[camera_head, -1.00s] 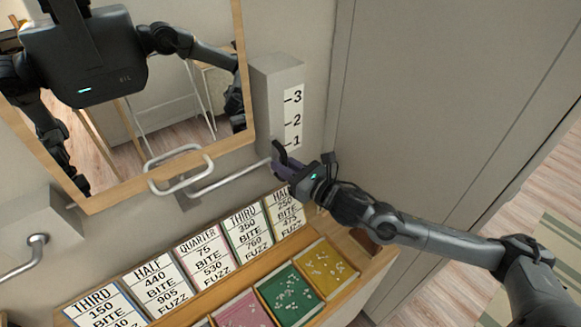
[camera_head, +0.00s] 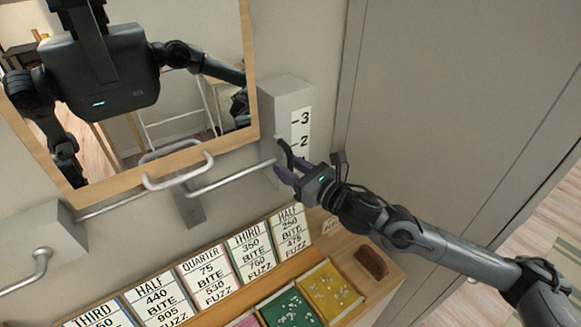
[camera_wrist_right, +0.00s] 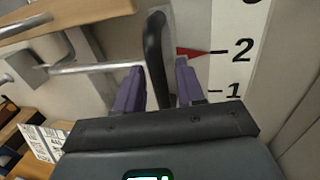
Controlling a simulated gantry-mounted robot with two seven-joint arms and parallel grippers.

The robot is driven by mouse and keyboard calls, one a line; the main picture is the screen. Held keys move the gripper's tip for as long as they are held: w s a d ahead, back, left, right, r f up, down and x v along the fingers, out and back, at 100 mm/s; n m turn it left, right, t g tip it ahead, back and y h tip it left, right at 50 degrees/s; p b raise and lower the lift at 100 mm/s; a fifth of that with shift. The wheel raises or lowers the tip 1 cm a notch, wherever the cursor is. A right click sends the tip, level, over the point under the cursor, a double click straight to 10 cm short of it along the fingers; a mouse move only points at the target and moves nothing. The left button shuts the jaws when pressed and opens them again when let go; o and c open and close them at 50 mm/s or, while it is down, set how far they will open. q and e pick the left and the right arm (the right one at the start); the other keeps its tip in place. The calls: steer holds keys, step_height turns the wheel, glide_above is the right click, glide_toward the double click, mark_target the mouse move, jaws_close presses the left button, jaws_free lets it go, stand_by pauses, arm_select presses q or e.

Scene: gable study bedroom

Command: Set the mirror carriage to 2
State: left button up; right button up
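The mirror (camera_head: 185,128), in a wooden frame, stands at the upper left of the head view with a pale loop handle at its lower edge. The white scale (camera_head: 302,130) on a grey block carries the numbers 1 to 3; the 1 is hidden behind my gripper in the head view. In the right wrist view a red pointer (camera_wrist_right: 190,52) has its tip at the mark for 2. My left gripper is outside the views.
A wooden ledge (camera_head: 385,290) below holds several price cards and colored trays (camera_head: 331,291). Metal rods (camera_head: 235,180) run along the wall under the mirror. A tall grey panel (camera_head: 450,110) stands close to the right of the scale.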

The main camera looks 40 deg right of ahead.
steer(key=s+d+b, duration=0.2)
steer(key=s, duration=0.8)
steer(key=shift+s, duration=0.3)
stand_by(0.5)
stand_by(0.4)
